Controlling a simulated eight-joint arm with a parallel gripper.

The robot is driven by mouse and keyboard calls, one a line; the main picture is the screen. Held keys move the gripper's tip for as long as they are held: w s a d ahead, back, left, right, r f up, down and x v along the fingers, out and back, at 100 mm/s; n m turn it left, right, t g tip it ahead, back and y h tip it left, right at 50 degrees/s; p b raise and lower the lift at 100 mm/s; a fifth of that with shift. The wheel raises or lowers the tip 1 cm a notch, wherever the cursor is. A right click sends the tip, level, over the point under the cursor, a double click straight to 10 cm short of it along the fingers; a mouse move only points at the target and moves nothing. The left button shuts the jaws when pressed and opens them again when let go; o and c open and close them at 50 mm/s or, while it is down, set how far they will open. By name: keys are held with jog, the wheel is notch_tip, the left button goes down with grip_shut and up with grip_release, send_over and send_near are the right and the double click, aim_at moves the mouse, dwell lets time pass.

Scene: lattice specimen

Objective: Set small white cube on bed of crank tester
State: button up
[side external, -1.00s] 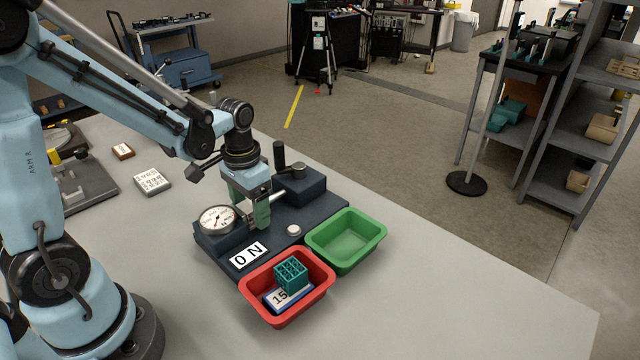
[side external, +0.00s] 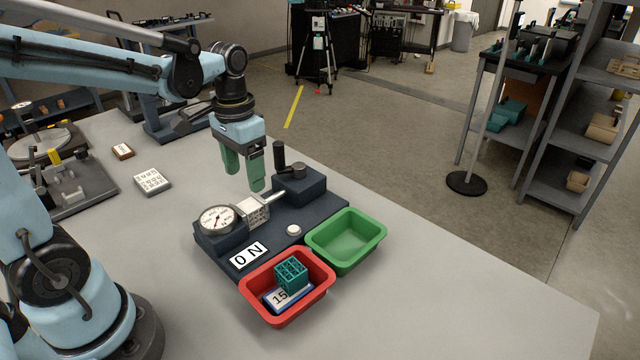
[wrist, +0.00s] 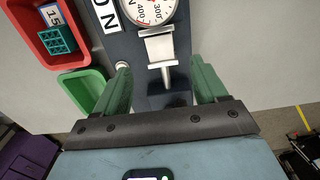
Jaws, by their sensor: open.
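The small white lattice cube (side external: 253,211) sits on the bed of the dark crank tester (side external: 318,212), between the dial gauge (side external: 217,219) and the metal ram. It also shows below me in the wrist view (wrist: 158,48), near the dial. My gripper (side external: 243,178) is open and empty, above the tester and clear of the cube. Its two green fingers stand wide apart in the wrist view (wrist: 160,66). The tester's black crank handle (side external: 280,157) stands upright at the far end.
A red tray (side external: 318,296) at the tester's front holds a teal lattice cube (side external: 291,272) and a card marked 15. An empty green tray (side external: 345,262) stands beside it. The table's right is clear.

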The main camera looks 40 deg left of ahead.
jog(key=s+d+r+t, duration=0.1)
jog(key=s+d+t, duration=0.1)
jog(key=d+t, duration=0.4)
jog(key=shift+s+r+t, duration=0.2)
jog(key=shift+s+t, duration=0.15)
jog(key=shift+t, duration=0.25)
dwell(1.3)
